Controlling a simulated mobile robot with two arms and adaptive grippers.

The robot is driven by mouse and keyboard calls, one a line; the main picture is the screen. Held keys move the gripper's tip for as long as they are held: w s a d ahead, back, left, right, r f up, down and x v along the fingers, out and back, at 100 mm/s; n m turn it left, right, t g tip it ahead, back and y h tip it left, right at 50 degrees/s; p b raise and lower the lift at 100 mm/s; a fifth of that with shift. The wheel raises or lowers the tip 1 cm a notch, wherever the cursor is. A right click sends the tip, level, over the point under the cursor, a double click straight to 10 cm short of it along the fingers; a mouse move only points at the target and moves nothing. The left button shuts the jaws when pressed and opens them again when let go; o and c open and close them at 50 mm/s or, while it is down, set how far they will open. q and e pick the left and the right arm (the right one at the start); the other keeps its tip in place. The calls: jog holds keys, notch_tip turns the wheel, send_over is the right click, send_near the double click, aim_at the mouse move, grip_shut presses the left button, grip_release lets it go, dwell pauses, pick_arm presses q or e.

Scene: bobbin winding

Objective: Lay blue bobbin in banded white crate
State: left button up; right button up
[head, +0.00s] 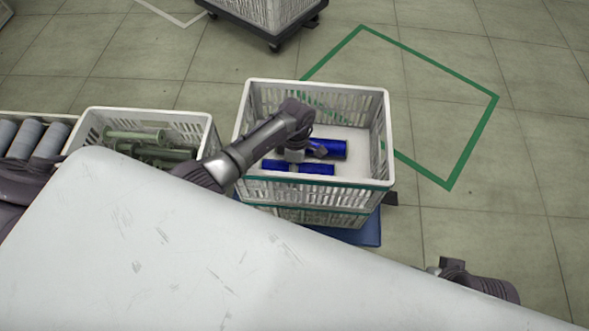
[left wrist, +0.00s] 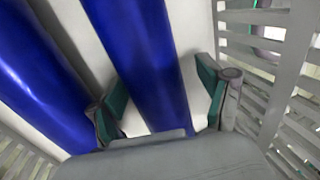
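The white crate with green bands (head: 380,183) stands right of centre in the head view. Two blue bobbins lie inside it, a far one (head: 333,150) and a near one (head: 312,169). In the left wrist view the green-padded fingers (left wrist: 158,105) stand on either side of a blue bobbin (left wrist: 140,50). White gaps show between the bobbin and both fingers, so the gripper is open around it. The other bobbin (left wrist: 40,75) lies to the left. Only part of my right arm shows at the lower right.
A white crate of green bobbins (head: 205,130) stands to the left, beside a row of grey rolls (head: 50,141). The banded crate rests on a blue base (head: 368,232). A green floor outline (head: 480,120) lies behind it on empty floor. Another crate (head: 268,12) sits on a dark dolly.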

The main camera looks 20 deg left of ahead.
pick_arm(q)
jog(key=shift+w+r+p, duration=0.1)
jog(key=shift+r+p, duration=0.2)
jog(key=shift+r, duration=0.1)
jog(key=p+v, duration=0.2)
jog(key=v, duration=0.9)
jog(key=shift+r, duration=0.3)
pick_arm(e)
jog(key=s+x, duration=0.1)
jog(key=x, duration=0.9)
jog(key=shift+s+f+g, duration=0.25)
jog(key=shift+s+g, duration=0.05)
jog(key=shift+s, duration=0.05)
jog(key=shift+a, duration=0.1)
